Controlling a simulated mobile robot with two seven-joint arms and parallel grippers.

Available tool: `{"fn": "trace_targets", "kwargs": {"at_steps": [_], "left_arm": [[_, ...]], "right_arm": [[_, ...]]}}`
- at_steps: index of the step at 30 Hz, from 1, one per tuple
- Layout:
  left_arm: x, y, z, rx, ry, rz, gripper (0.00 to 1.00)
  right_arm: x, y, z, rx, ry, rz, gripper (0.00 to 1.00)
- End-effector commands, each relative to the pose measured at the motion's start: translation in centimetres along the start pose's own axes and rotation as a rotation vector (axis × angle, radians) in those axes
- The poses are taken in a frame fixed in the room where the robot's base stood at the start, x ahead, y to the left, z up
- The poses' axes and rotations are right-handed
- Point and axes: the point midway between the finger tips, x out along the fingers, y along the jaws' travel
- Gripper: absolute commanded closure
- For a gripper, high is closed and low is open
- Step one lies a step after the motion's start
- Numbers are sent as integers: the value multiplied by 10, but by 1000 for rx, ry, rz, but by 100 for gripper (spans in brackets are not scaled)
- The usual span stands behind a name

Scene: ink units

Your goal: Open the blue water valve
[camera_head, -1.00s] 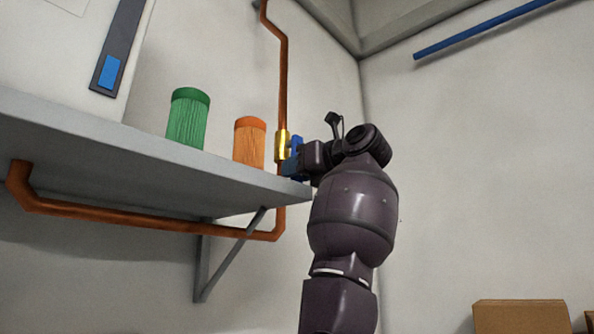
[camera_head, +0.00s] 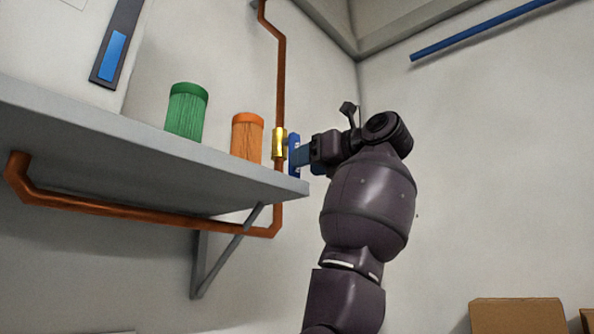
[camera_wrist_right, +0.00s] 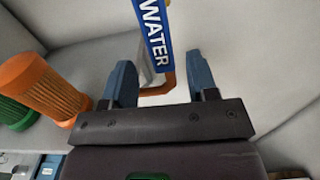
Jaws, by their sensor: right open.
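The water valve is a brass body (camera_head: 279,143) on a vertical copper pipe, just past the shelf's end. Its blue handle (camera_head: 294,154) stands upright, roughly parallel with the pipe. In the right wrist view the handle (camera_wrist_right: 154,32) shows the white word WATER. My right gripper (camera_head: 306,155) is at the handle's right side, its fingers pointing at it. In the wrist view its two blue fingers (camera_wrist_right: 160,78) are apart, with the handle's lower end seen in the gap; I cannot tell whether they touch it. My left gripper is not in view.
The grey shelf (camera_head: 110,150) is left of the valve, with an orange ribbed container (camera_head: 248,137) near its end and a green one (camera_head: 187,112) farther left. The copper pipe (camera_head: 150,218) continues below the shelf. A cardboard box (camera_head: 518,315) is at lower right.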

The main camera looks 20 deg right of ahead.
Motion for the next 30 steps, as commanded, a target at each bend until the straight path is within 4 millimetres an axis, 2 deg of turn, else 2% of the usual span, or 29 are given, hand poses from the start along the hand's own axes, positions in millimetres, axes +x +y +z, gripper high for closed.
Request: {"fn": "trace_targets", "kwargs": {"at_steps": [6,12,30], "left_arm": [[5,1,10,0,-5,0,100],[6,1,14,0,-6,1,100],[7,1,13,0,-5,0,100]], "right_arm": [[-38,0,-2,0,-1,-1,47],[-59,0,0,0,0,0,47],[-64,0,0,0,1,0,47]]}}
